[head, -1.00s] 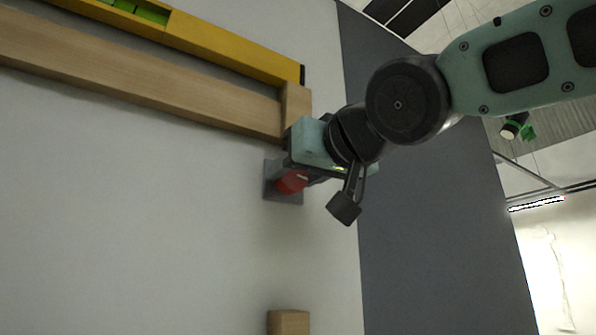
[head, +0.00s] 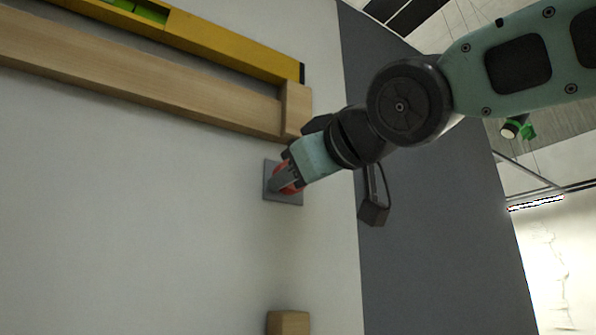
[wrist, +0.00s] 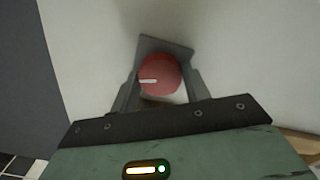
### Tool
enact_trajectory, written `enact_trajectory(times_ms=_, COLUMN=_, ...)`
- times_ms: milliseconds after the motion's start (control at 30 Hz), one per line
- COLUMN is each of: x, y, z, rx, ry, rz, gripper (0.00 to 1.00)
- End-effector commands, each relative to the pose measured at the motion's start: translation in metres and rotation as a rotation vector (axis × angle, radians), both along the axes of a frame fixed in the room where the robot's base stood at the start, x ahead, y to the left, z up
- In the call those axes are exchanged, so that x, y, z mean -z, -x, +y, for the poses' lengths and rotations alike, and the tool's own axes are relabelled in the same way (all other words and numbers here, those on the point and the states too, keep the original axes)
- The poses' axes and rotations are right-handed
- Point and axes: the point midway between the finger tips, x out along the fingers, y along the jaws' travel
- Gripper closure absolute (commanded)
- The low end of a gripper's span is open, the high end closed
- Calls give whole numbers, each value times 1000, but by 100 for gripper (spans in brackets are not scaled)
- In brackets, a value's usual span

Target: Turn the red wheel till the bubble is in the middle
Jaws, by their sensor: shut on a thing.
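The red wheel (head: 291,184) sits on a small grey plate (head: 270,192) on the pale wall. In the wrist view the red wheel (wrist: 160,75) is round, with a white mark pointing left. My gripper (head: 284,177) is shut on the wheel; in the wrist view its fingers (wrist: 160,84) lie on either side of it. Above, a yellow spirit level (head: 235,52) rests on a wooden beam (head: 140,84), both sloping down to the right in the picture. Its green vial (head: 145,11) is partly cut off at the top edge; I cannot tell where the bubble is.
A wooden block (head: 288,322) sticks out of the wall below the wheel. A short wooden upright (head: 296,108) at the beam's right end is close above my gripper. A dark grey panel (head: 430,240) lies to the right.

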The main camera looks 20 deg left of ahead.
Motion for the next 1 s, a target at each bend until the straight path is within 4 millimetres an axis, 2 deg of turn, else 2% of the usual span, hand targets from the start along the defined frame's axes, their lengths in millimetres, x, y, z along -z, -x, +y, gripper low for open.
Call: enact_trajectory(times_ms=1000, x=-2, y=0, z=0, rx=-1, ry=619, rz=-722, gripper=76)
